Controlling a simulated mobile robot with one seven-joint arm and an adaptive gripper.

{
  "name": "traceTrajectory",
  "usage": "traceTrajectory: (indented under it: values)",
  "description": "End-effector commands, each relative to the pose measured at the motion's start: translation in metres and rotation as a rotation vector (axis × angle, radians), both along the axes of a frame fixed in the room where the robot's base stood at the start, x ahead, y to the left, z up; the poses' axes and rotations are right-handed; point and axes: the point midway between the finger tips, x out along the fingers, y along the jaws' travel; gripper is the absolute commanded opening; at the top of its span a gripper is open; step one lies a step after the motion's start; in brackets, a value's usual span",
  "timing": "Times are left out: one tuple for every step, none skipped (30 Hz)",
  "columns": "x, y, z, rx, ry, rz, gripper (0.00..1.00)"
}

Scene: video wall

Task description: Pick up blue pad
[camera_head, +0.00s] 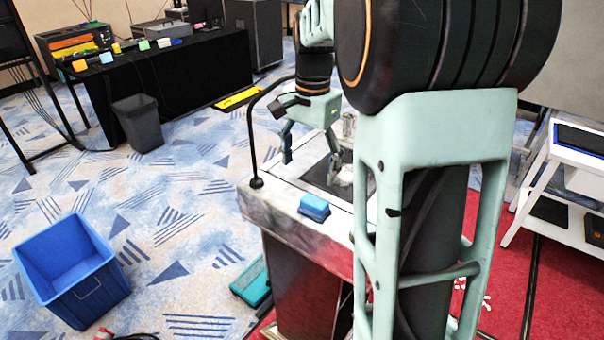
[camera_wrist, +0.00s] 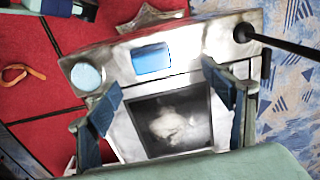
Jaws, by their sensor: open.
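The blue pad (camera_head: 314,207) is a small block lying on the near edge of the lectern top (camera_head: 286,200). In the wrist view the blue pad (camera_wrist: 152,60) shows at upper middle, beyond the dark recessed panel. My gripper (camera_head: 311,163) is open with nothing between its fingers. It hangs above the lectern's dark panel, farther back than the pad and apart from it. In the wrist view the two fingers of my gripper (camera_wrist: 163,88) stand left and right, and the pad lies ahead of the gap between them. My arm hides the lectern's right part in the head view.
A black gooseneck microphone (camera_head: 256,182) rises at the lectern's left corner. A round light-blue-topped object (camera_wrist: 87,77) stands left of the pad in the wrist view. A metal can (camera_head: 348,123) is behind the gripper. A blue bin (camera_head: 92,287) stands on the floor left.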

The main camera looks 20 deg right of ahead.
Motion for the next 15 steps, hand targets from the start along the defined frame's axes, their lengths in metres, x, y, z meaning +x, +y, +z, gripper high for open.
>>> traceTrajectory:
  values:
    - [-0.004,-0.006,0.001,-0.005,0.02,-0.013,0.75]
    - [-0.006,-0.009,0.0,-0.007,0.03,-0.017,0.75]
    - [-0.008,-0.011,-0.002,-0.009,0.04,-0.022,0.75]
    - [-0.009,-0.012,-0.004,-0.01,0.045,-0.025,0.75]
    - [-0.01,-0.013,-0.007,-0.01,0.05,-0.027,0.75]
    - [-0.01,-0.013,-0.013,-0.011,0.051,-0.028,0.75]
    - [-0.011,-0.013,-0.018,-0.011,0.053,-0.028,0.75]
    - [-0.011,-0.013,-0.023,-0.011,0.053,-0.028,0.75]
    - [-0.011,-0.013,-0.03,-0.011,0.053,-0.027,0.75]
    - [-0.011,-0.013,-0.035,-0.011,0.052,-0.027,0.75]
    - [-0.011,-0.013,-0.04,-0.011,0.052,-0.027,0.75]
    - [-0.011,-0.013,-0.045,-0.011,0.051,-0.027,0.75]
    - [-0.01,-0.013,-0.048,-0.011,0.051,-0.027,0.75]
    - [-0.011,-0.013,-0.051,-0.011,0.051,-0.026,0.75]
    - [-0.01,-0.012,-0.054,-0.011,0.049,-0.026,0.75]
